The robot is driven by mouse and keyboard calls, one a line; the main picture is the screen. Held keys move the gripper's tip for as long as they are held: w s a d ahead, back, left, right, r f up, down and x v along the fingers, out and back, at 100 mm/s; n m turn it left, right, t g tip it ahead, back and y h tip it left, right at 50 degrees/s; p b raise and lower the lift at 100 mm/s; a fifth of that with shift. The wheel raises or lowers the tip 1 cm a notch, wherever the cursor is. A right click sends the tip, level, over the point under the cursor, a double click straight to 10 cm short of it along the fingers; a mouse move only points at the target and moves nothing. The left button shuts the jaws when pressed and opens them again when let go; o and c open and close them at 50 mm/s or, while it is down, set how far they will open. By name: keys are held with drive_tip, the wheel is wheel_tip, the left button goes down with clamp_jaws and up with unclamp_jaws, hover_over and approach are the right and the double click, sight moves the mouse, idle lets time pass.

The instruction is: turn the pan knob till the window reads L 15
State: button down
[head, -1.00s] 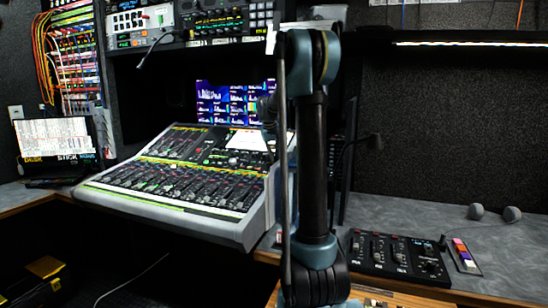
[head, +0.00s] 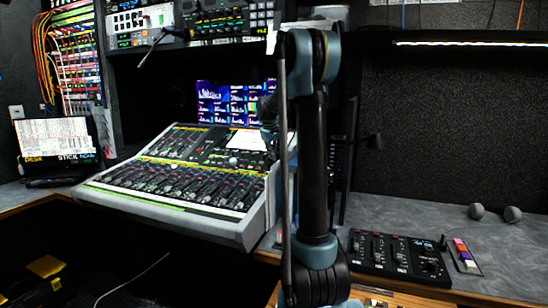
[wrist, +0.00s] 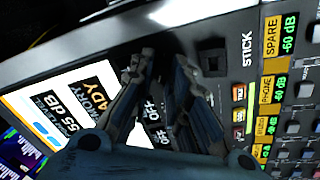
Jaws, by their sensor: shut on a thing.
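The mixing desk (head: 170,216) stands left of my arm in the head view, with rows of faders and a bright screen (head: 246,141) at its upper right. In the wrist view my gripper (wrist: 165,62) is low over the desk panel, its two fingers closing toward the tips. It is shut on what appears to be the pan knob, which the fingers hide. The lit screen (wrist: 70,105) lies left of the fingers, showing a dB value and partly covered words. No window reading with L can be made out. In the head view my arm hides most of the gripper.
In the wrist view a column of yellow labels (wrist: 271,38) reading -60 dB runs right of the fingers, near the word STICK. In the head view a small black control box (head: 398,256) and two grey round items (head: 494,212) lie on the counter at right.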

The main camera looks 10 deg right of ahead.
drive_tip(key=c, duration=1.5)
unclamp_jaws()
drive_tip(key=shift+c, duration=0.2)
drive_tip(key=v, duration=1.2)
drive_tip(key=shift+w, duration=0.15)
